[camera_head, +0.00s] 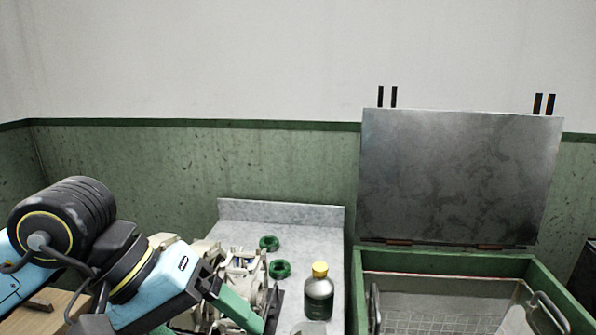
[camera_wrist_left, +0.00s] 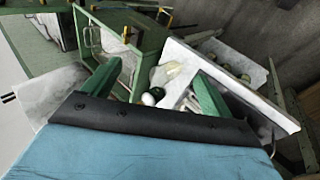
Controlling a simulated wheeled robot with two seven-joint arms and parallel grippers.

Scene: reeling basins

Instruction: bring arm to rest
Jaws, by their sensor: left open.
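My left arm comes in from the left in the head view, its blue wrist above the near left side of the grey counter (camera_head: 318,235). My left gripper (camera_wrist_left: 155,86) has two green fingers spread wide apart in the left wrist view, with nothing held between them. In the head view one green finger shows over a pale machine with round parts (camera_head: 240,262), which the arm partly hides. My right gripper is in neither view.
A bottle with a yellow cap (camera_head: 319,293) stands on the counter, near two green rings (camera_head: 269,243) (camera_head: 280,268). To the right is a green basin (camera_head: 450,262) with a wire basket (camera_head: 440,308) inside; its metal lid (camera_head: 458,175) stands raised. A wooden surface (camera_head: 48,308) lies left.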

